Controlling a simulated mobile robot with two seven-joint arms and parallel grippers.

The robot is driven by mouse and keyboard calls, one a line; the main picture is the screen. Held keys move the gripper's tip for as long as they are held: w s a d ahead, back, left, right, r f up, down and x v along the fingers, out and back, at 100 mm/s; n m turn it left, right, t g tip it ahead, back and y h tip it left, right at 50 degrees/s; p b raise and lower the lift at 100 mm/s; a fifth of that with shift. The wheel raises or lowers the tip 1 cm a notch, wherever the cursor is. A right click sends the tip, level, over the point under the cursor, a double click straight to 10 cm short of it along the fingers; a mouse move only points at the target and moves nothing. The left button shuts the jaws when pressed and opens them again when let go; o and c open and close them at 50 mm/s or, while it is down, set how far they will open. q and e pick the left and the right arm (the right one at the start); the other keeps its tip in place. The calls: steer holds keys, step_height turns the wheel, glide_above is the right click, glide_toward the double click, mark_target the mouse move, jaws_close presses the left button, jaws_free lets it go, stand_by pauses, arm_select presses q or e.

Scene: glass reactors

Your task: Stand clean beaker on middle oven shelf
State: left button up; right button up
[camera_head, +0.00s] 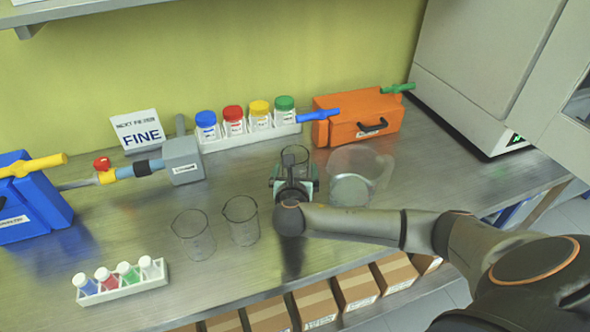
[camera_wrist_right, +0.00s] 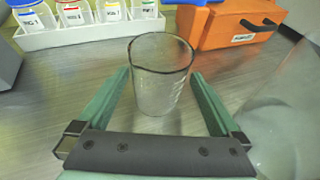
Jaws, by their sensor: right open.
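My right gripper (camera_head: 294,173) is open over the metal bench, its green fingers pointing toward the back wall. A clear glass beaker (camera_wrist_right: 161,85) stands upright between its fingertips, with visible gaps on both sides; its rim (camera_head: 295,150) shows beyond the gripper in the head view. Two more clear beakers, one at the left (camera_head: 194,240) and one to its right (camera_head: 241,222), stand upright on the bench, left of my gripper. I cannot tell by sight which beaker is clean. A large grey cabinet (camera_head: 482,50), perhaps the oven, is at the upper right; no shelf is visible.
A large glass jug (camera_head: 354,177) stands close right of my right gripper. Behind are an orange box (camera_head: 358,119) and a white rack of colour-capped jars (camera_head: 252,137). A small vial rack (camera_head: 121,287) and blue apparatus (camera_head: 30,205) are at left. The bench's front middle is clear.

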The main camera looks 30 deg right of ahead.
steer(key=shift+x, duration=2.75)
steer(key=c, duration=1.2)
steer(key=shift+c, duration=0.7)
steer(key=shift+r, duration=0.15)
